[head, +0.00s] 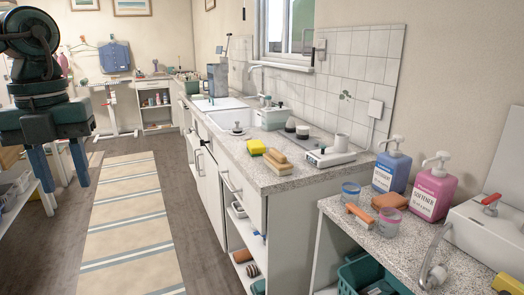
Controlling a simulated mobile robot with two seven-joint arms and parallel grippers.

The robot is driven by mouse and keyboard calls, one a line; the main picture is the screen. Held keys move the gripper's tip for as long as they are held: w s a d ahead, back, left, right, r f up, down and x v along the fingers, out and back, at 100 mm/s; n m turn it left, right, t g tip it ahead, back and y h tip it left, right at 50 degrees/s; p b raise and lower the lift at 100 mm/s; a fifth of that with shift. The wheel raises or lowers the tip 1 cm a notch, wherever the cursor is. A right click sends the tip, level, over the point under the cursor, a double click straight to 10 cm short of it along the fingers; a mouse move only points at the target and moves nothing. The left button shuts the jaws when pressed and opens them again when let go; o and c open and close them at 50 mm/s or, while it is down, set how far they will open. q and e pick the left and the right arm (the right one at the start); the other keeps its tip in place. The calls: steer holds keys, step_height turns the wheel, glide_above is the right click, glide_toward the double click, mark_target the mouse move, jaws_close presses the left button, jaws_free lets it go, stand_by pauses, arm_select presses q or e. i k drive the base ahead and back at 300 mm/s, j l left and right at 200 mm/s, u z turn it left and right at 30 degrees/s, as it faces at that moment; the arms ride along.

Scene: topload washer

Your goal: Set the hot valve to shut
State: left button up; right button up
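A red lever handle (491,200) sits on top of a white box-like unit (490,240) at the right edge of the head view. It may be the hot valve, but no label can be read and I cannot tell its setting. A grey curved hose or spout (436,260) is at the unit's left side. My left gripper (58,168) hangs at the far left with its fingers pointing down. Its two blue fingers are apart with nothing between them, far from the red handle. My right gripper is not in view.
Blue (391,170) and pink (432,190) pump bottles stand left of the red handle on a speckled counter. Two cups and an orange-brown block are close by. A long sink counter (285,178) runs to the back. The floor with the striped rug (125,230) is clear.

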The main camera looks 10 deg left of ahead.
mark_target(493, 200)
steer(key=i+z, duration=0.1)
steer(key=z, duration=0.3)
steer(key=i+z, duration=0.1)
steer(key=z, duration=0.35)
steer(key=i+j+z, duration=0.1)
steer(key=z, duration=0.3)
steer(key=i+j+z, duration=0.1)
steer(key=z, duration=0.3)
steer(key=i+j+z, duration=0.15)
steer(key=z, duration=0.3)
steer(key=i+j+z, duration=0.2)
steer(key=z, duration=0.2)
steer(key=i+j+z, duration=0.1)
steer(key=j+z, duration=0.15)
steer(key=z, duration=0.2)
